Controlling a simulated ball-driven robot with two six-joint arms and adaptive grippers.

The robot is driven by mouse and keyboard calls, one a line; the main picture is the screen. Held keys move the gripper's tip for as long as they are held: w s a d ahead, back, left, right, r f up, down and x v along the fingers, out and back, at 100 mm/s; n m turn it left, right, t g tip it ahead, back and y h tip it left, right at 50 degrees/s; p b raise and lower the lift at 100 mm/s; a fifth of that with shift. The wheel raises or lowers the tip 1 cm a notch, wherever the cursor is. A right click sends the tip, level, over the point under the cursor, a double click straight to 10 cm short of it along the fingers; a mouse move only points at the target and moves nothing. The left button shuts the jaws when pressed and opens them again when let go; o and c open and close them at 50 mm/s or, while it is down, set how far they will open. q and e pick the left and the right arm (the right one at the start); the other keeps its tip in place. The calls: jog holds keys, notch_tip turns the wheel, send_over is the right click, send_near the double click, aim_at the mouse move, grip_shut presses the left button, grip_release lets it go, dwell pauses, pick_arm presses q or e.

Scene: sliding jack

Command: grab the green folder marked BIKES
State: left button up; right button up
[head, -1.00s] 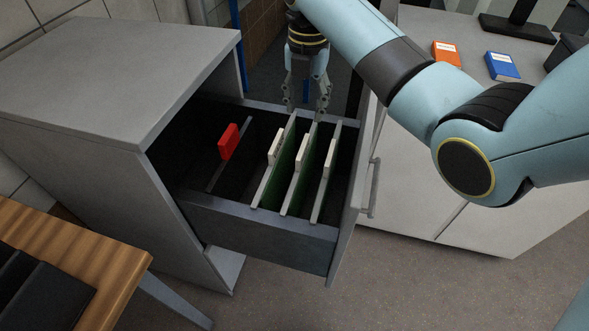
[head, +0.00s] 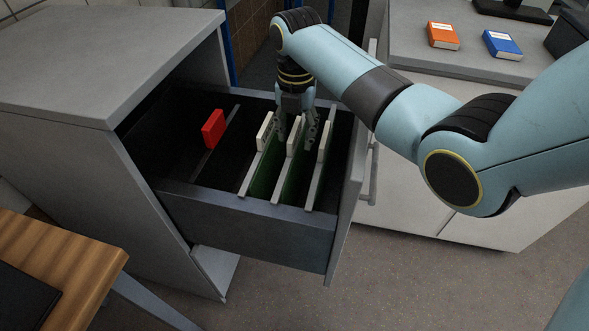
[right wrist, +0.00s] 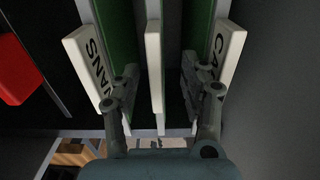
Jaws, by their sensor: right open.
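Three green folders with pale tabs hang in the open drawer. My right gripper (head: 295,138) points down among them, open, its fingers on either side of the middle folder's tab (head: 293,128). In the right wrist view this middle tab (right wrist: 153,60) shows edge-on between the fingers, so its marking cannot be read. The left folder's tab (right wrist: 88,65) reads VANS. The right folder's tab (right wrist: 229,55) starts with CA, the rest hidden by a finger. I cannot read BIKES anywhere. My left gripper is out of view.
A red tab (head: 213,128) stands further left in the drawer (head: 245,222), with a clear gap before the green folders. The grey cabinet (head: 100,65) rises at left. An orange book (head: 443,35) and a blue book (head: 502,44) lie on the counter behind. A wooden table (head: 45,262) is front left.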

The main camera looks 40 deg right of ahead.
aim_at(295, 168)
jog(key=f, duration=0.3)
jog(key=f+b, duration=0.1)
jog(key=f, duration=0.1)
jog(key=shift+w, duration=0.3)
grip_shut()
